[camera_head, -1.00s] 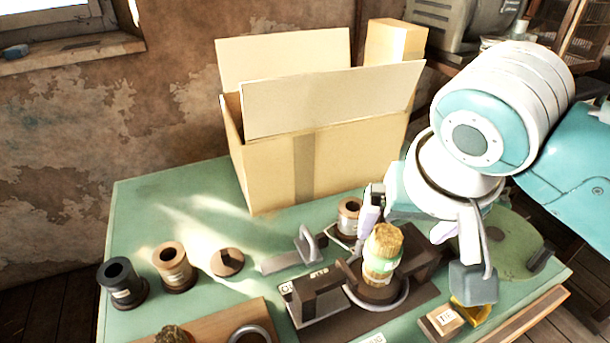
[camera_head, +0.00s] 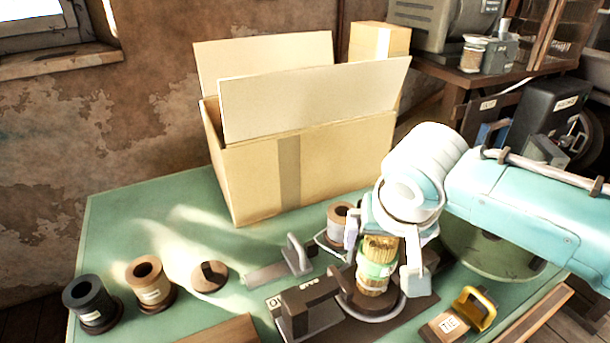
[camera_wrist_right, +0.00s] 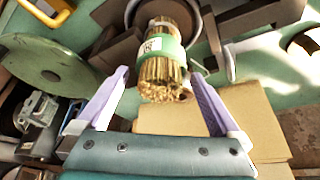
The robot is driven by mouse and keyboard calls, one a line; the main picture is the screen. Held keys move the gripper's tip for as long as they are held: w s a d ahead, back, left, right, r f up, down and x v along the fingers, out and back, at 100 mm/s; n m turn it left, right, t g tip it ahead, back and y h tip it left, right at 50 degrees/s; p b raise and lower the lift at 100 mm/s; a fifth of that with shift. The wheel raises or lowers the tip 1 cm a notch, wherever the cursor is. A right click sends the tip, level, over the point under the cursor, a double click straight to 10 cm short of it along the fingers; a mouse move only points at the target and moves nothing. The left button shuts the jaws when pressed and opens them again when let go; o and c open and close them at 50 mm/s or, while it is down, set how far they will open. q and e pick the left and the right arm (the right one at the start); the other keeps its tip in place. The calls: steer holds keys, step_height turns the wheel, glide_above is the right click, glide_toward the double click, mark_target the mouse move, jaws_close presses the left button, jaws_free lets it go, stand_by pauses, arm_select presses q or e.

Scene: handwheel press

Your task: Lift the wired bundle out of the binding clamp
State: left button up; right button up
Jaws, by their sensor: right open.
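The wired bundle (camera_head: 377,262) is a tan bunch of stalks with a green label band. It stands upright in the dark binding clamp (camera_head: 313,304) at the front right of the green table. My right gripper (camera_head: 383,262) has its fingers on either side of the bundle in the head view. In the right wrist view the bundle (camera_wrist_right: 162,55) lies ahead between the two open lilac fingers of the gripper (camera_wrist_right: 158,90), with gaps to both. The bundle's foot is hidden by the clamp and its ring. My left gripper is not in view.
A large open cardboard box (camera_head: 305,172) stands behind the clamp. Black (camera_head: 90,302) and copper (camera_head: 150,284) spools stand at the left. A flat tool with a handle (camera_head: 284,262) lies left of the clamp. A yellow-handled tying tool (camera_head: 478,308) is at the right.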

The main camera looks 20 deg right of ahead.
steer(key=shift+f, duration=0.2)
steer(key=c, duration=1.4)
steer(key=shift+r, duration=0.1)
